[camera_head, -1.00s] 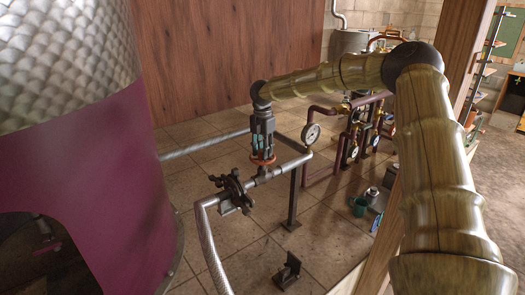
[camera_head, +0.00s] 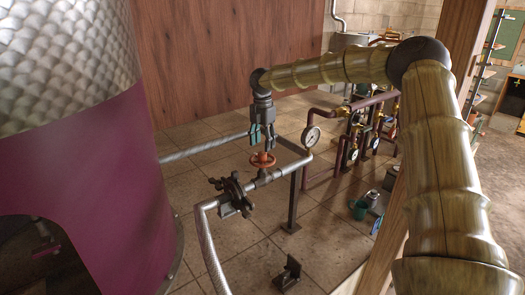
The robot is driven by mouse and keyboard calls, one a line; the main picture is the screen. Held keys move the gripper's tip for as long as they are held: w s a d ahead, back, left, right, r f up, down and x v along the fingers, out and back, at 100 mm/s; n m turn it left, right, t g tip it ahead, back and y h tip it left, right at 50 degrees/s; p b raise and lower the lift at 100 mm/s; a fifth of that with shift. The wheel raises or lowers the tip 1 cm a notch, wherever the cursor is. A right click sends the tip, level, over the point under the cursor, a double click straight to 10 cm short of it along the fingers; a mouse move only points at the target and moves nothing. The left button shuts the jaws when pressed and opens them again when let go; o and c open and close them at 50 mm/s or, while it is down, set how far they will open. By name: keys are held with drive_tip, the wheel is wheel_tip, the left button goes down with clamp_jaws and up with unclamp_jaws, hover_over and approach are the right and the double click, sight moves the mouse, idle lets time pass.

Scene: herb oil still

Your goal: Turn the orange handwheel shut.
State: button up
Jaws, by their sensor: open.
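The orange handwheel (camera_head: 262,160) sits on top of a valve on the grey pipe, in the middle of the head view. My gripper (camera_head: 262,146) points down just above the handwheel, with its fingers apart and nothing visible between them. A small gap seems to lie between the fingertips and the wheel, though I cannot tell exactly.
A dark flanged fitting (camera_head: 231,193) stands on the pipe left of the wheel, with a braided hose (camera_head: 208,245) below. A pressure gauge (camera_head: 310,136) stands to the right. The large purple still (camera_head: 120,200) fills the left. A dark bracket (camera_head: 288,272) lies on the floor.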

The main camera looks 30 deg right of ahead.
sight(263, 153)
wheel_tip(263, 153, up, 7)
idle(0.3)
